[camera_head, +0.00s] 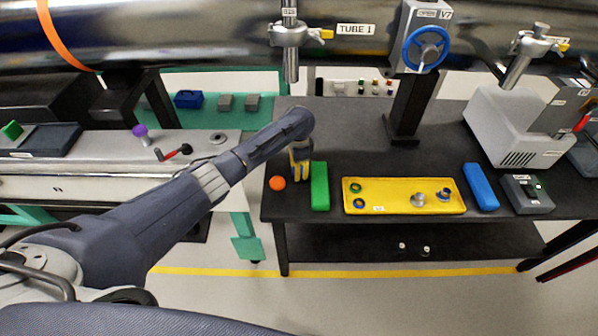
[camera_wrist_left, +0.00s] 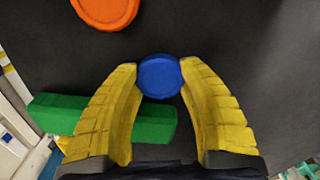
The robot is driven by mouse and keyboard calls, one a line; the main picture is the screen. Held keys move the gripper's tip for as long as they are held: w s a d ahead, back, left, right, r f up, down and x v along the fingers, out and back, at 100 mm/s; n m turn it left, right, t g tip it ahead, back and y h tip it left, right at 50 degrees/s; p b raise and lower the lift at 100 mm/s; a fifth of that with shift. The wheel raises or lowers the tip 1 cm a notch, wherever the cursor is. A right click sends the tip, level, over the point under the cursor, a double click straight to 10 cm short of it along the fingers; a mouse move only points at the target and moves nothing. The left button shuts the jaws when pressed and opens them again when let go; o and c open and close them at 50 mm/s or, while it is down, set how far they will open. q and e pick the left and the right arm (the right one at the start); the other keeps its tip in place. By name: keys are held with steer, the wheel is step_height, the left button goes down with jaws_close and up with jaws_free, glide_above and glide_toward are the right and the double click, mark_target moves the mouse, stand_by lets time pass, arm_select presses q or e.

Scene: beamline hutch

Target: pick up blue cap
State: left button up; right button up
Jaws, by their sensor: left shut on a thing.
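The blue cap (camera_wrist_left: 159,77) is a small round disc between the yellow fingertips of my left gripper (camera_wrist_left: 159,80) in the left wrist view. Both fingertips touch its sides, and the gripper is shut on it. In the head view my left gripper (camera_head: 300,165) points down over the dark table, behind the green block (camera_head: 320,186) and the orange disc (camera_head: 277,183). The cap cannot be made out there. The left wrist view also shows the green block (camera_wrist_left: 150,124) beside the fingers and the orange disc (camera_wrist_left: 106,8) at the top. My right gripper is in neither view.
A yellow tray (camera_head: 390,203) with rings and metal fittings lies right of the green block. A blue block (camera_head: 480,187) and a grey box (camera_head: 527,194) lie farther right. A post (camera_head: 404,120) stands behind the tray. A large steel tube (camera_head: 180,30) spans the back.

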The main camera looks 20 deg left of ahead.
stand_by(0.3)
arm_select(q)
step_height(320, 180, up, 10)
stand_by(0.6)
stand_by(0.6)
